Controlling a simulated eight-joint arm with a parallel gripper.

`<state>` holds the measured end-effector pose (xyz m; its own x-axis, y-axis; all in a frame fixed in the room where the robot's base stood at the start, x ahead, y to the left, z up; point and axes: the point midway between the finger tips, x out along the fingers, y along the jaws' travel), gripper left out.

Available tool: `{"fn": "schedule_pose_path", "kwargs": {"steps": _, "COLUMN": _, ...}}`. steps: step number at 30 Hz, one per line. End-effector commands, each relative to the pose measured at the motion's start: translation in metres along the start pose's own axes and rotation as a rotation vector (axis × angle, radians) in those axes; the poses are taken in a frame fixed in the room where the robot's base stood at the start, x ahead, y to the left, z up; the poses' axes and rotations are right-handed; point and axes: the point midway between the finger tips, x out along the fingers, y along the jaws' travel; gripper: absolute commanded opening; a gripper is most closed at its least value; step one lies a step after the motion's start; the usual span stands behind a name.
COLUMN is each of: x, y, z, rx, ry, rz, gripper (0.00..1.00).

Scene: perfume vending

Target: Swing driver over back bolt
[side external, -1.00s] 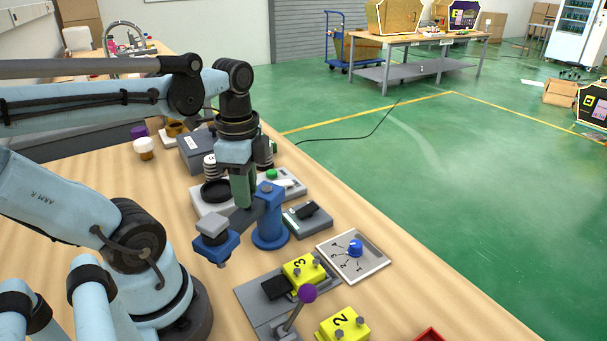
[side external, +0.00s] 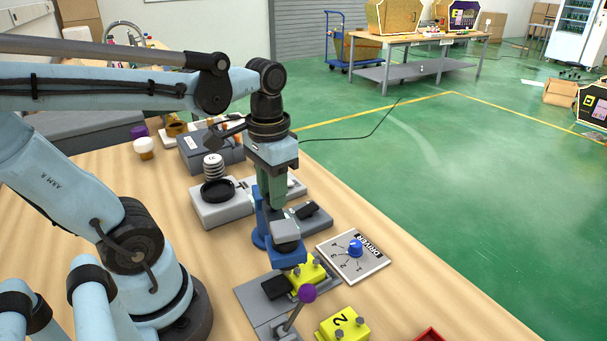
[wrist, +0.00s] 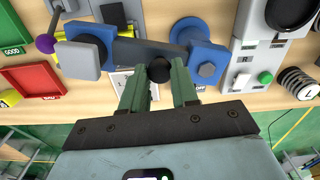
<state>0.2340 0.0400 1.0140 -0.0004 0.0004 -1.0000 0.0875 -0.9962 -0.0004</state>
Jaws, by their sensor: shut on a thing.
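The driver is a grey swing arm on a blue post (side external: 260,238), with a grey and blue driver head (side external: 286,240) at its free end. In the wrist view the driver head (wrist: 78,60) is at the left and the post (wrist: 205,65) at the right. My gripper (wrist: 160,85) has its green fingers shut on the arm's black knob (wrist: 160,70); my gripper also shows in the side view (side external: 271,195). The yellow block 3 (side external: 309,273) sits in a grey fixture. The head overlaps its back-left edge in the side view. Its back bolt cannot be made out clearly.
A purple-knobbed lever (side external: 308,293) and yellow block 2 (side external: 343,326) are nearer the front. Grey devices (side external: 218,205) stand behind the driver. Bare table lies to the left.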

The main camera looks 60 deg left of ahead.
Motion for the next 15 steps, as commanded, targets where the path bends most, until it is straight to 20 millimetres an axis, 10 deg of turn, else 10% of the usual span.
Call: {"fn": "schedule_pose_path", "kwargs": {"steps": 15, "x": -0.0004, "y": 0.0027, "z": -0.0078, "rx": -0.128, "ry": 0.0, "rz": 0.002, "gripper": 0.0}}
